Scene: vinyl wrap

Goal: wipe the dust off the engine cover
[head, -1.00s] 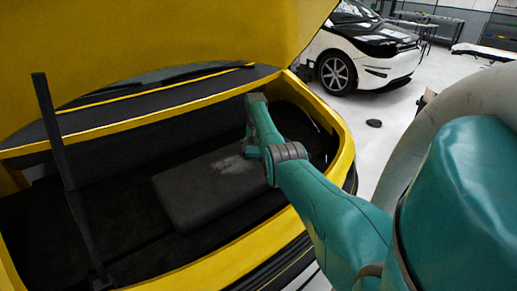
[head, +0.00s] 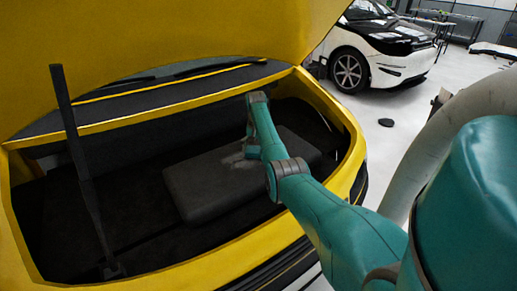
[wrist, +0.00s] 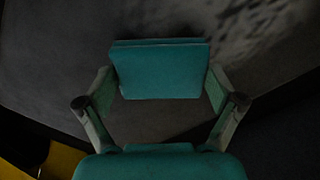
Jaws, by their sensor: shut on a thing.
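The engine cover (head: 205,190) is a dark, padded-looking slab in the yellow car's open front bay. A pale dust patch (head: 235,161) lies on its top beside my arm. In the wrist view, mottled light dust (wrist: 255,28) shows at the upper right on the dark cover surface (wrist: 50,55). My gripper (wrist: 160,72) is shut on a flat teal pad (wrist: 160,66), one finger at each side. The pad is over the cover, left of the dust in the wrist view; I cannot tell whether it touches.
The raised yellow hood (head: 180,35) hangs over the bay, with a dark prop bar (head: 80,165) at the left. The yellow bay rim (head: 225,268) surrounds the cover. A white and black car (head: 375,50) stands behind on open floor.

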